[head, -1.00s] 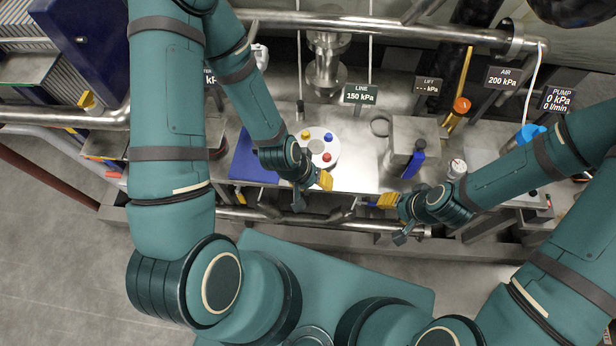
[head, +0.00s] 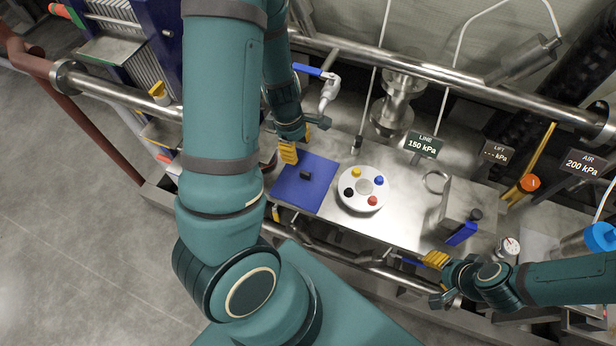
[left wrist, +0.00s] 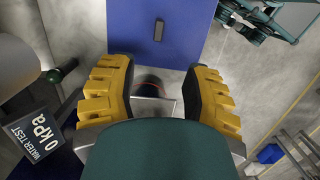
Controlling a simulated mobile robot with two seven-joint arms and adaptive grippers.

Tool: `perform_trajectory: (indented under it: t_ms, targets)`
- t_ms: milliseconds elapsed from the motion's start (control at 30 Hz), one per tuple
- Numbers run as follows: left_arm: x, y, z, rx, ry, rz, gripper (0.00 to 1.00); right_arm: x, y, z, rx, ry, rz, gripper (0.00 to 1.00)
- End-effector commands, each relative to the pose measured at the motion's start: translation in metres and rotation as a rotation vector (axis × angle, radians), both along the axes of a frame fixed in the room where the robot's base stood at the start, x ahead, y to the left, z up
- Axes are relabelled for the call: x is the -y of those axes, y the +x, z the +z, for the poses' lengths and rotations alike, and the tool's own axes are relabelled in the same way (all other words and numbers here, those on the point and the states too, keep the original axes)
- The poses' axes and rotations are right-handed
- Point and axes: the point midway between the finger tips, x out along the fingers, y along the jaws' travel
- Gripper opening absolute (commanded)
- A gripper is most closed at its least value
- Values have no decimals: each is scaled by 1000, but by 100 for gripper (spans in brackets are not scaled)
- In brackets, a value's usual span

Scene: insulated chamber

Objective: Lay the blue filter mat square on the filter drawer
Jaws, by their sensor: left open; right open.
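The blue filter mat (head: 296,194) lies flat on the metal bench, left of the white round tray, with a small dark grip (head: 306,175) on top. My left gripper (head: 289,152) is open at the mat's upper left edge in the head view. In the left wrist view the mat (left wrist: 185,38) is beyond the open left fingers (left wrist: 162,70), not between them. My right gripper (head: 437,262) is open and empty at the bench's front edge. A grey flat tray (head: 108,48) sticks out of the blue slatted cabinet; it may be the filter drawer.
The white round tray (head: 350,202) carries several coloured knobs. A metal block (head: 455,205) and a gauge (head: 510,246) stand to the right. A steel pipe (head: 440,72) runs behind the bench. A blue-handled valve (head: 328,90) stands behind the mat.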

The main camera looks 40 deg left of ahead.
Motion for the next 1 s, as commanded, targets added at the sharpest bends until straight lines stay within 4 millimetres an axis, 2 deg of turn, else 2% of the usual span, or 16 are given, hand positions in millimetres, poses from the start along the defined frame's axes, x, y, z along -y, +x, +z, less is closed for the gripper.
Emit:
perform_trajectory:
  t_ms: [100, 300, 567, 800, 1000]
  targets:
    - [3, 0, -28, -5, 0, -3, 48, -1, 0, -16, -1, -2, 0, 47]
    - [9, 2, -62, -3, 0, -4, 48, -1, 0, -32, -2, -6, -1, 47]
    - [12, 3, -78, -2, 2, -6, 48, -2, 1, -38, -1, -7, -1, 47]
    - [18, 7, -112, -3, 1, -7, 48, -2, 0, -52, -5, -7, 1, 47]
    - [20, 9, -126, 0, 2, -7, 48, -3, -3, -56, -10, -7, 5, 47]
